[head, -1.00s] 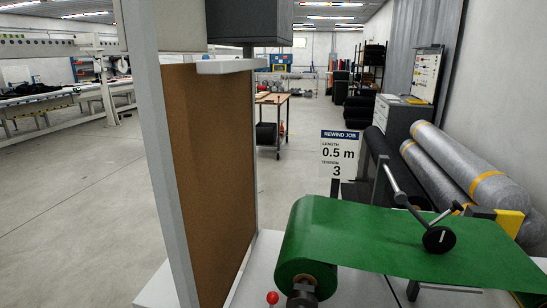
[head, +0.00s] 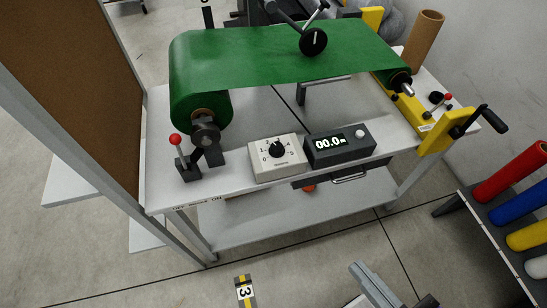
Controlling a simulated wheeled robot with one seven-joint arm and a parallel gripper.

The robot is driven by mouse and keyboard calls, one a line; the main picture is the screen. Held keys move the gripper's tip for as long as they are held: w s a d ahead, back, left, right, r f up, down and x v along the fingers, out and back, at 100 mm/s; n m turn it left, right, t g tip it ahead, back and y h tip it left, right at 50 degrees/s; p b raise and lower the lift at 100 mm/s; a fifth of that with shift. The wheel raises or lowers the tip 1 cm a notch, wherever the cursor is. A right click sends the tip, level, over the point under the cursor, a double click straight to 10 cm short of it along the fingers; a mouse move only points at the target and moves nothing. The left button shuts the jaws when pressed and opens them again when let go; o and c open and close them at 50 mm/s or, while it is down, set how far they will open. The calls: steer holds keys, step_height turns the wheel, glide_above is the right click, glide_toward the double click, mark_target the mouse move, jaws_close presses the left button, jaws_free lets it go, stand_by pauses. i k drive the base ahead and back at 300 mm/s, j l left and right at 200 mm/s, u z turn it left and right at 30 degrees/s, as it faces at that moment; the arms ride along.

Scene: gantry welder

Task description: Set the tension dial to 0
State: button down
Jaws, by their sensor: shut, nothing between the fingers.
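The tension dial (head: 277,150) is a round black knob on a pale box with numbers around it. The box (head: 262,175) sits at the front edge of the light grey table, left of the black counter. A 0 shows at the dial's lower left and a 5 at its lower right. The knob's pointer seems to face roughly upward, but it is too small to read surely.
The black counter (head: 340,146) reads 00.0 m. A red-knobbed lever (head: 176,140) stands left of the dial and a green roll (head: 200,85) behind it. A yellow crank stand (head: 435,135) is at the right. Floor in front is mostly clear; an unclear grey part (head: 375,285) enters at the bottom.

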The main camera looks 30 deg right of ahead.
mark_target(276, 149)
steer(key=k+j+z, duration=0.45)
steer(key=k+j, duration=0.25)
steer(key=j, duration=0.15)
